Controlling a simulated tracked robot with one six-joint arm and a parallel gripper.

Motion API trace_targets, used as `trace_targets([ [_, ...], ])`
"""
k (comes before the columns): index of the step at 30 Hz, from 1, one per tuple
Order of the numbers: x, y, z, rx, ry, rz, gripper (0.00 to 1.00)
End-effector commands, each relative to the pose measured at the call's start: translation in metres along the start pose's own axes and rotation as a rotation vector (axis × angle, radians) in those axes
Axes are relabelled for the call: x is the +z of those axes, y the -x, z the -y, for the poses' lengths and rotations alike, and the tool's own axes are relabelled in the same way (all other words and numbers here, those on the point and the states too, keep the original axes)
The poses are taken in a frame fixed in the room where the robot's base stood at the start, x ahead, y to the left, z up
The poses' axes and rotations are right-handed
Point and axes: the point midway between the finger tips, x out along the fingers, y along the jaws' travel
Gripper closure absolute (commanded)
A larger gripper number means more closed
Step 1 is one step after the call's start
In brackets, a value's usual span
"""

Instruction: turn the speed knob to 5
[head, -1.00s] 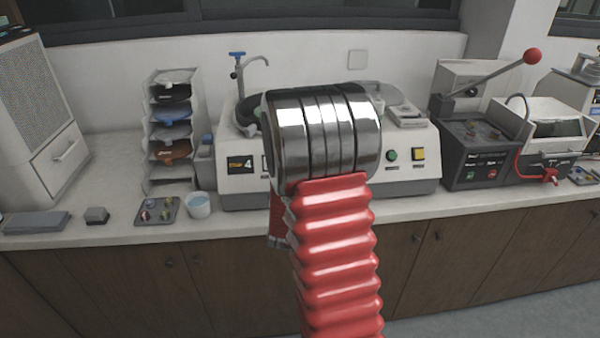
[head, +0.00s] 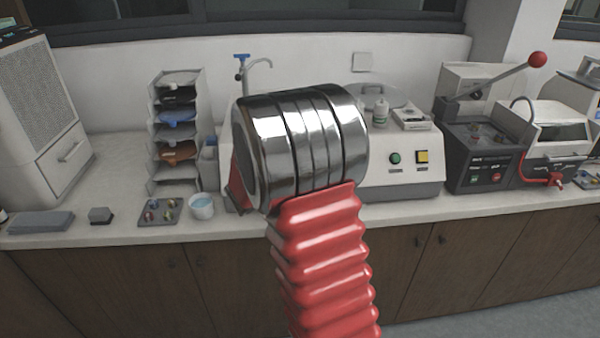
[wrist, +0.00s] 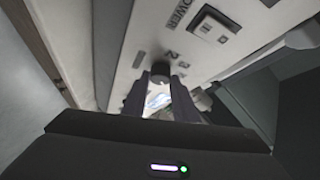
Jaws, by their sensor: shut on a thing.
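The dark round knob (wrist: 160,72) shows in the wrist view on the pale front panel of the machine (wrist: 140,38). The tips of my gripper (wrist: 160,82) are shut on it, one finger on either side. Small digits, seemingly a 2 and a 3, are printed beside the knob; its pointer mark cannot be made out. In the head view the same machine (head: 400,175) stands on the bench, with a green button (head: 395,158) and a yellow switch (head: 423,157). My arm hides the knob, my gripper and the machine's display there.
A power switch (wrist: 213,27) sits close to the knob. Left of the machine are a white cup (head: 202,207), a small tray of samples (head: 158,212) and a rack of discs (head: 178,130). A dark press with a red-balled lever (head: 537,59) stands to the right.

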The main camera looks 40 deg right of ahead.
Motion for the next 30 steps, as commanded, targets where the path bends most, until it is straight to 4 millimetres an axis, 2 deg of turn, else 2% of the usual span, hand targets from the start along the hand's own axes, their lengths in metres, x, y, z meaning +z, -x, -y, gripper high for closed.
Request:
trace_targets([
  [9,0.0033,0.0012,0.0032,0.060,-0.083,0.008,0.96],
  [22,0.0032,0.0011,0.0028,0.067,-0.091,0.008,0.96],
  [23,0.0032,0.0011,0.0027,0.067,-0.091,0.008,0.73],
  [30,0.0016,0.0005,0.0022,0.068,-0.091,0.004,0.56],
])
